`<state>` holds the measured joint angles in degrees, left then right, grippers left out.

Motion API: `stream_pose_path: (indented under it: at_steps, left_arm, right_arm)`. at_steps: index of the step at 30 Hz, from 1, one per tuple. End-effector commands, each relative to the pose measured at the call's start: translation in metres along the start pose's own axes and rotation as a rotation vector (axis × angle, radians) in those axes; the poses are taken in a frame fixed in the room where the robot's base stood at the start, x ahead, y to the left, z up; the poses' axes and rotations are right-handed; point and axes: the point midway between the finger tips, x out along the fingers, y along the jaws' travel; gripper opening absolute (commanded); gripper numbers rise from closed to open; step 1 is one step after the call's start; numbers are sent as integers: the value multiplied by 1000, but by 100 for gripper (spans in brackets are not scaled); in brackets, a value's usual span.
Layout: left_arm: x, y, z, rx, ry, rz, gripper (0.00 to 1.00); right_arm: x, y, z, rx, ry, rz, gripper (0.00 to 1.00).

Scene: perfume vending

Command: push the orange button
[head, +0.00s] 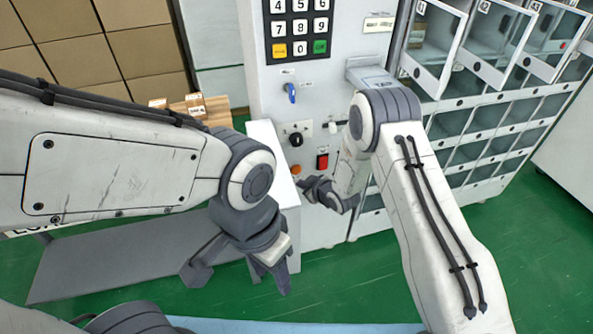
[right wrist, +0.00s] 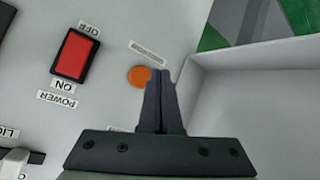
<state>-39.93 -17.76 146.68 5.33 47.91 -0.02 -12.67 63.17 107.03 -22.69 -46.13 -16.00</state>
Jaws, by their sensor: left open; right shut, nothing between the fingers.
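The orange button (head: 296,169) is a small round button low on the front of the white machine. In the right wrist view the orange button (right wrist: 138,76) is partly covered by the fingertips. My right gripper (head: 304,186) is shut and empty, just below the button in the head view. In the right wrist view its fingertips (right wrist: 160,72) overlap the button's right edge; I cannot tell whether they touch it. My left gripper (head: 238,280) is open and empty, lower left of the machine's front.
A red power switch (head: 322,161) sits beside the button, with a black knob (head: 296,139) and a blue key (head: 291,92) above. A keypad (head: 300,27) is higher up. A white ledge (head: 268,150) juts out at left. Clear-doored lockers (head: 490,40) stand right.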

Motion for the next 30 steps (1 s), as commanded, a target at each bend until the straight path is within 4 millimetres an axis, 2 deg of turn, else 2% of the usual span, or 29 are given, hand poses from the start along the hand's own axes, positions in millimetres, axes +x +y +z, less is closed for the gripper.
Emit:
stream_pose_path:
  at_steps: [9,30]
  left_arm:
    - [-4,0,0,0,0,0,50]
    - [-4,0,0,0,0,0,50]
  right_arm:
    - [-19,-10,10,-1,1,0,0]
    - [-19,-10,10,-1,1,0,0]
